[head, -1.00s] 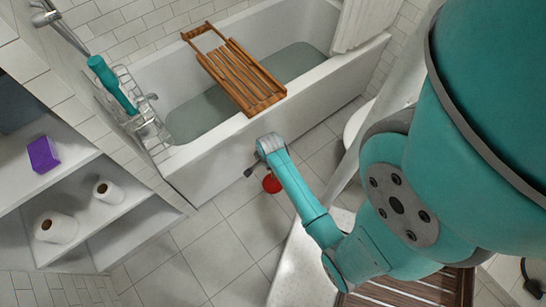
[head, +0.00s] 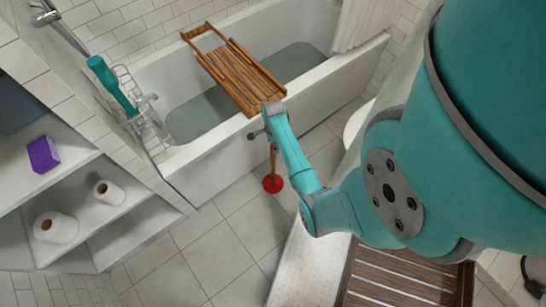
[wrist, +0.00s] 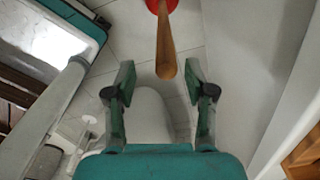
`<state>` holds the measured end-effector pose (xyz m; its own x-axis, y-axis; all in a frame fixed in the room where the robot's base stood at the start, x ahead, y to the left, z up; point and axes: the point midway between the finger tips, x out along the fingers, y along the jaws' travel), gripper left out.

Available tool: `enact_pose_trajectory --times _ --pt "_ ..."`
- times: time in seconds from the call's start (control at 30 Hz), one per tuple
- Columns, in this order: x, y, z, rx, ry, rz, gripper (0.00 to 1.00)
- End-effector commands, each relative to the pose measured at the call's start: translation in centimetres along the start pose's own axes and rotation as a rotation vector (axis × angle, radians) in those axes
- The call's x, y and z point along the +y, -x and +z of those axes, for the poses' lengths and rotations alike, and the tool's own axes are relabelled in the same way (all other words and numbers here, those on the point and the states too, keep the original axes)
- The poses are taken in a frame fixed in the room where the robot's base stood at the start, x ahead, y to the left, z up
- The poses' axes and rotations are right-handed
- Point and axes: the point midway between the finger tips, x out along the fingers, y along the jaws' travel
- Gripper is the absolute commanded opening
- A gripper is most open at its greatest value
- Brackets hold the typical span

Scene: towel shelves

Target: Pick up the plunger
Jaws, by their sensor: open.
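The plunger stands upright on the tiled floor beside the bathtub, with a red cup (head: 273,184) and a wooden handle (head: 273,158). My arm hides the top of the handle in the head view. In the wrist view the wooden handle (wrist: 165,50) points toward the camera, and its end lies just beyond and between my fingertips. The red cup (wrist: 161,5) is cut off at the top edge there. My gripper (wrist: 159,80) is open, with one finger on either side of the handle's line and nothing held. In the head view my gripper (head: 260,125) is partly hidden.
The white bathtub (head: 230,150) stands close behind the plunger, with a wooden rack (head: 240,75) across it. Shelves at the left hold a purple box (head: 43,154) and toilet rolls (head: 56,227). A wooden slatted mat (head: 400,285) lies front right. Floor tiles at front left are clear.

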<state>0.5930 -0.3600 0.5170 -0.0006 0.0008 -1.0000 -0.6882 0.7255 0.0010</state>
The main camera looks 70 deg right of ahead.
Motion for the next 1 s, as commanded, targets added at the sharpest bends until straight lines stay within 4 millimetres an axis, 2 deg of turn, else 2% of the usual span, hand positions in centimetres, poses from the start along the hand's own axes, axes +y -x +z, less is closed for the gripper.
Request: enact_pose_trajectory --times 0.13,0.43,0.77,0.8,0.87,1.0 --pt "-0.2 -1.0 -0.1 0.000 0.000 0.001 0.54" --pt "-0.7 -4.5 -0.2 0.000 0.001 0.000 0.54" --pt "-0.7 -5.2 -0.2 0.000 0.001 -0.001 0.54" --pt "-0.7 -5.2 -0.2 0.000 0.001 -0.001 0.52" --pt "-0.7 -5.2 -0.2 0.000 0.001 -0.001 0.37" --pt "-0.7 -5.2 -0.2 0.000 0.001 -0.001 0.02"
